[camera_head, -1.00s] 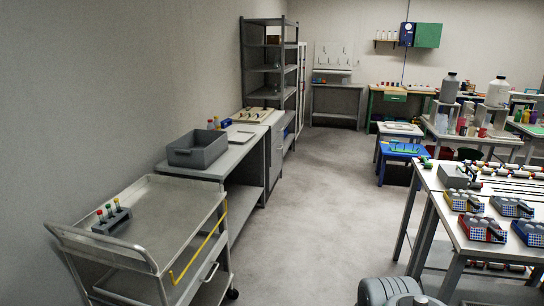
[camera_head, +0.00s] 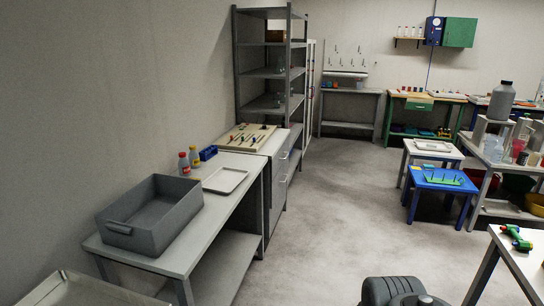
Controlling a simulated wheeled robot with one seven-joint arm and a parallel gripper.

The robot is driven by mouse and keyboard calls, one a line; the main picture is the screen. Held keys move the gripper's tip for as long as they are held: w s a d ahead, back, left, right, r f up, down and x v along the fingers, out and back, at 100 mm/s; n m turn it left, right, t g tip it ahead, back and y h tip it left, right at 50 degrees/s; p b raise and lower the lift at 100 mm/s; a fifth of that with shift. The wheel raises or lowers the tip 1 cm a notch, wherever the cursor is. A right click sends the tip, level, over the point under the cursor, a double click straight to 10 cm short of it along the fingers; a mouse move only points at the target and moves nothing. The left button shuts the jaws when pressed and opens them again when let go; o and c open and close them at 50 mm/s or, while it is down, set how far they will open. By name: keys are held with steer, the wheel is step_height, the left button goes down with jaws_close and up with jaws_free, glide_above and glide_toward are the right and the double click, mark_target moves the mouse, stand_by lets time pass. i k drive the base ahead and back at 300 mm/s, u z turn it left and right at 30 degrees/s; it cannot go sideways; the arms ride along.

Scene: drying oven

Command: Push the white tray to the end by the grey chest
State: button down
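A white tray (camera_head: 225,180) lies flat on the grey bench (camera_head: 213,232) along the left wall, near the bench's front edge. It is between the grey open box (camera_head: 150,215) and the grey chest (camera_head: 279,176). The chest has drawer handles and adjoins the far end of the bench; a bare gap of bench top separates the tray from it. A second pale tray (camera_head: 434,146) is on a small white table farther right. A dark rounded part of my own arm shows at the bottom edge. My gripper's fingers are not visible.
Two bottles with red caps (camera_head: 189,160) and a blue rack (camera_head: 208,153) stand behind the tray. A board with tools (camera_head: 248,137) lies on the chest. A cart corner (camera_head: 85,290) is at bottom left. Open floor (camera_head: 340,225) lies right of the bench.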

mark_target(226, 179)
steer(key=i, duration=3.6)
steer(key=u, duration=4.2)
